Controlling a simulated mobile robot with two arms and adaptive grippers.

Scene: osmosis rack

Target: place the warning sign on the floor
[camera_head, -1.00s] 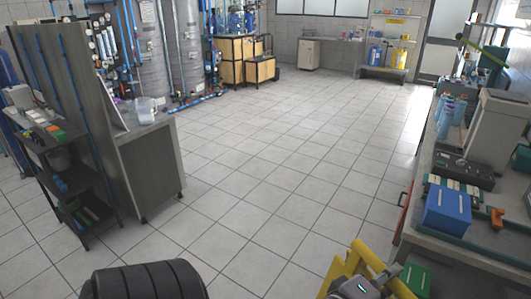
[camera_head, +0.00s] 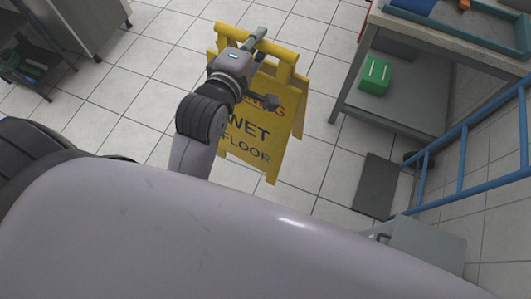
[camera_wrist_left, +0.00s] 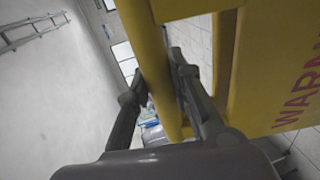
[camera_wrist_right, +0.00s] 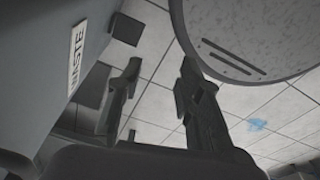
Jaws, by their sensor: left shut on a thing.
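The yellow warning sign (camera_head: 288,125) with "WET FLOOR" lettering is upright in the middle of the head view, its two panels standing slightly apart. I cannot tell whether its feet touch the floor. My left gripper (camera_head: 262,68) is at its top. In the left wrist view, the left gripper's fingers (camera_wrist_left: 157,80) are shut on a yellow bar of the sign (camera_wrist_left: 152,50); red "WARNING" lettering shows partly at the right. My right gripper (camera_wrist_right: 158,82) is open and empty in the right wrist view, with floor tiles showing between its fingers. It is not visible in the head view.
A workbench (camera_head: 440,40) with a green box (camera_head: 375,75) on its lower shelf stands right of the sign. A blue ladder-like frame (camera_head: 462,150) is at the right. A bin labelled "WASTE" (camera_wrist_right: 45,60) is beside the right gripper. Tiled floor (camera_head: 150,60) is clear left of the sign.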

